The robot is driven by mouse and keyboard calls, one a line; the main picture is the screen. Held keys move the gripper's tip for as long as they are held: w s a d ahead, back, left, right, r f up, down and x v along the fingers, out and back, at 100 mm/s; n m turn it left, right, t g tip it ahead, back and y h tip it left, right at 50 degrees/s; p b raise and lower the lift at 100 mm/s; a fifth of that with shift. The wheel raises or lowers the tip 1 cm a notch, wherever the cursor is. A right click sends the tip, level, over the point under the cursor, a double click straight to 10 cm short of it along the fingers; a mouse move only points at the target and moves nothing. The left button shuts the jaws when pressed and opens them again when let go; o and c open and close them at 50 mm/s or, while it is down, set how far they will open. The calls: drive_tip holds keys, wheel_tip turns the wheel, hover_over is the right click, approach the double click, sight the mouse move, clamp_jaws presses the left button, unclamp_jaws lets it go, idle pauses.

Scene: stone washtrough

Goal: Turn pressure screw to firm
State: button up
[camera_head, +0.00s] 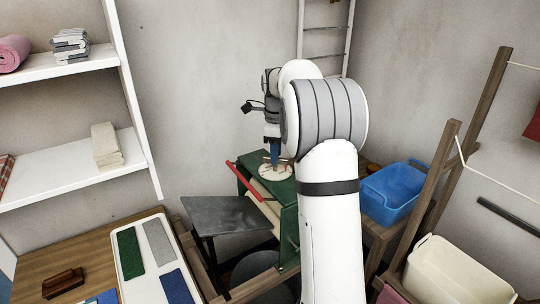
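A green wringer-like frame (290,225) stands in the middle of the camera_head view. On its top is a round cream dial (267,172) with a small brownish part at its middle, which I take to be the pressure screw. My gripper (274,160) points straight down over this dial, at or just above its middle. The fingers are small and partly merge with the screw, so I cannot tell whether they touch or grip it. Any dial markings are too small to read. A red bar (244,182) and a pale roller (264,208) sit at the frame's left side.
A dark grey board (228,213) juts out left of the frame. A blue tub (393,192) and a cream tub (455,272) stand right of my arm. A wooden rack (440,185) rises there. A table with a cloth tray (161,225) is at lower left, below white shelves (70,175).

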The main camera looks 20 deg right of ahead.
drive_tip(key=shift+f, duration=0.6)
clamp_jaws()
